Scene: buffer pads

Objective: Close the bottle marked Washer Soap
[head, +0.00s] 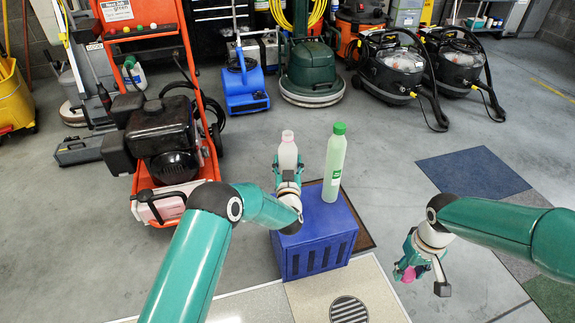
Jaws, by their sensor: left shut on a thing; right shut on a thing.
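A pale pinkish-white bottle (287,153) stands upright at the far left part of the blue crate; its top shows no coloured cap. My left gripper (287,176) is shut on this bottle's lower part and hides its base, so I cannot tell whether it rests on the crate. A green bottle (334,168) with a green cap (339,128) stands upright to its right on the crate. My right gripper (411,270) is shut on a small magenta piece (409,275), which looks like a cap, out to the right of the crate. No bottle label is readable.
The blue slotted crate (318,258) stands on a brown-edged mat (369,240). An orange machine with an engine (165,140) is at left. Vacuums (391,70), a green floor machine (312,70) and a blue blower (246,88) line the back. Floor right of the crate is open.

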